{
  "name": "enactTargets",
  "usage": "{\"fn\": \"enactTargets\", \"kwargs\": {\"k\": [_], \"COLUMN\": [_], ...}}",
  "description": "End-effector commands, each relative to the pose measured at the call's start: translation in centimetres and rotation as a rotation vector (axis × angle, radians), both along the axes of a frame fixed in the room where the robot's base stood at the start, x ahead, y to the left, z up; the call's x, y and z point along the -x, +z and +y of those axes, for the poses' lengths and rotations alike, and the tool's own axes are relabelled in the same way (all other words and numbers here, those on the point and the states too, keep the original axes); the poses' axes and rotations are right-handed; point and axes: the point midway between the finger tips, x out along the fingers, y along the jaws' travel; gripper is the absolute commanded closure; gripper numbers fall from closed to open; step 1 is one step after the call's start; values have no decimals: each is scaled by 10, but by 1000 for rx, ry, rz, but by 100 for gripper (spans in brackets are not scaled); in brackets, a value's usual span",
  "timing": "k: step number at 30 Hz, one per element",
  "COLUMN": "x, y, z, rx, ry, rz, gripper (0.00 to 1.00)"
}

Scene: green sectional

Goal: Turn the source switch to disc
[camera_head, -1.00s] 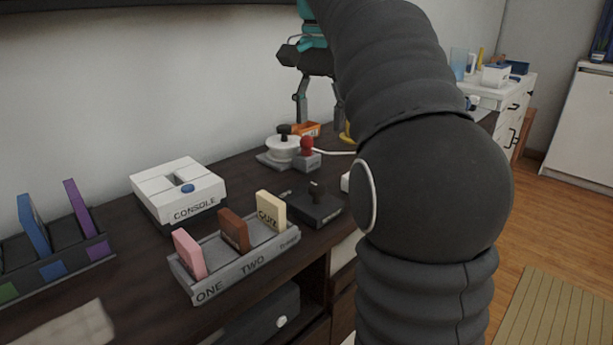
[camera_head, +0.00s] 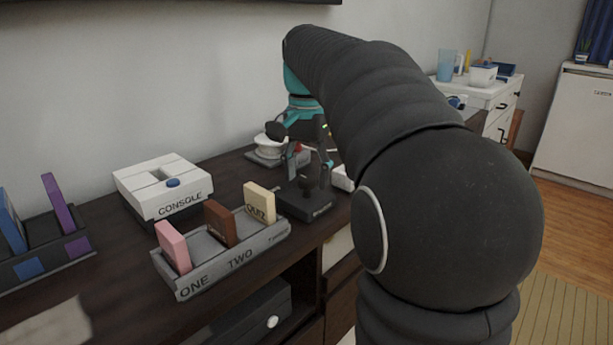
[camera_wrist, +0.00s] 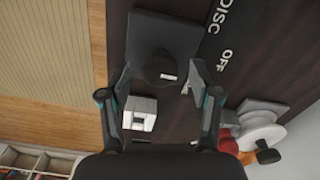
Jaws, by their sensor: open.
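The source switch (camera_head: 303,205) is a flat black box with a dark knob, near the front edge of the dark cabinet. In the wrist view its box (camera_wrist: 172,32) shows at the top, with the round knob (camera_wrist: 158,68) bearing a small white mark. The white words DISC (camera_wrist: 226,16) and OFF (camera_wrist: 226,60) lie beside it. My gripper (camera_head: 308,172) is above the switch, pointing down. In the wrist view its open, empty fingers (camera_wrist: 160,78) stand on either side of the knob, with gaps showing; contact is not visible.
A grey tray (camera_head: 180,282) with upright pink, brown and cream cartridges stands left of the switch. A white console (camera_head: 160,180) is behind it. A red-knobbed box (camera_wrist: 229,142) and a white round device (camera_wrist: 262,130) stand close by. A small white block (camera_wrist: 140,114) is near the front edge.

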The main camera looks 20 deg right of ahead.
Motion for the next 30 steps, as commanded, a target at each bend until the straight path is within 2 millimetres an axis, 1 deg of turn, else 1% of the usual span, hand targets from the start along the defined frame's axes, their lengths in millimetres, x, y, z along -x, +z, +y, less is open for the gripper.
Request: {"fn": "enactTargets", "kwargs": {"k": [8, 9, 11, 12, 14, 15, 16, 23, 30], "x": [0, 0, 0, 0, 0, 0, 0, 0, 0], "y": [-2, -2, -2, -2, -2, -2, -2, -2, 0], "z": [0, 0, 0, 0, 0, 0, 0, 0, 0], "rx": [0, 0, 0, 0, 0, 0, 0, 0, 0], "ry": [0, 0, 0, 0, 0, 0, 0, 11, 100], "rz": [0, 0, 0, 0, 0, 0, 0, 1, 3], "gripper": [37, 39, 54, 64, 79, 89, 97, 97, 97]}}
